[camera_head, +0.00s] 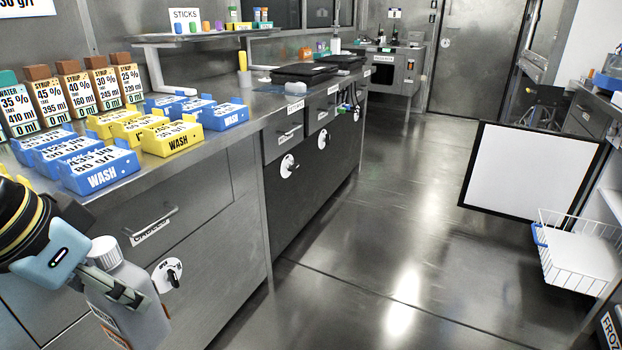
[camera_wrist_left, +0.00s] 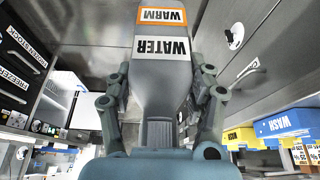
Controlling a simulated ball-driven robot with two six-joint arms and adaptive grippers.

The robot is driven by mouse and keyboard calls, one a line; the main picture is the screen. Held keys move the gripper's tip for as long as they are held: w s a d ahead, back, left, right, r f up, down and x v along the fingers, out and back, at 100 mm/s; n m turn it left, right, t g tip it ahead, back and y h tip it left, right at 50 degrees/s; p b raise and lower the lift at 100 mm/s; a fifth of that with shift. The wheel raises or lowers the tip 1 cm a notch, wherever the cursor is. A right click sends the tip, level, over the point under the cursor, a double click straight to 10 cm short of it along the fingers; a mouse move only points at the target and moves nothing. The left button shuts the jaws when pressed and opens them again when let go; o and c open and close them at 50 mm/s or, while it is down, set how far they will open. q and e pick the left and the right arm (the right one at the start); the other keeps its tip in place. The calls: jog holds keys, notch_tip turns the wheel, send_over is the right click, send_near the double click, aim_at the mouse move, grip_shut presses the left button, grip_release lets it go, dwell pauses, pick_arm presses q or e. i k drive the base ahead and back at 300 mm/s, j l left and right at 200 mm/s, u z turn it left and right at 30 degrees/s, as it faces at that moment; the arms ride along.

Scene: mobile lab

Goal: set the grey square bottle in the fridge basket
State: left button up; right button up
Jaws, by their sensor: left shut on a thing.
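The grey square bottle (camera_head: 125,297) is at the lower left of the head view, with a white cap on top. My left gripper (camera_head: 128,290) is shut on it and holds it in front of the counter drawers. The left wrist view shows the bottle (camera_wrist_left: 163,85) between the two fingers, with labels reading WARM and WATER. The fridge basket (camera_head: 580,258) is a white wire basket with a blue clip at the far right of the head view, far from the gripper. My right gripper is not in view.
The steel counter (camera_head: 225,142) on the left carries blue WASH boxes (camera_head: 100,175), yellow WASH boxes (camera_head: 172,135) and syrup cards (camera_head: 75,95). A white, dark-edged panel (camera_head: 530,168) stands open beside the basket. The floor (camera_head: 385,230) between is clear.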

aim_at(565, 255)
jog(key=i+l+z, duration=0.15)
jog(key=z, duration=0.35)
jog(key=i+l+z, duration=0.1)
jog(key=z, duration=0.4)
jog(key=i+z, duration=0.3)
jog(key=z, duration=0.2)
jog(key=i+j+z, duration=0.15)
jog(key=z, duration=0.3)
jog(key=i+j+z, duration=0.15)
jog(key=z, duration=0.35)
jog(key=i+j+z, duration=0.25)
jog(key=i+j, duration=0.15)
jog(key=j, duration=0.2)
jog(key=i+j+z, duration=0.25)
jog(key=j, duration=0.4)
jog(key=i+j+z, duration=0.1)
jog(key=i+j, duration=0.15)
jog(key=i+j+z, duration=0.1)
jog(key=j, duration=0.35)
jog(key=i+j+z, duration=0.15)
jog(key=j, duration=0.25)
jog(key=i+j+z, duration=0.1)
jog(key=j, duration=0.3)
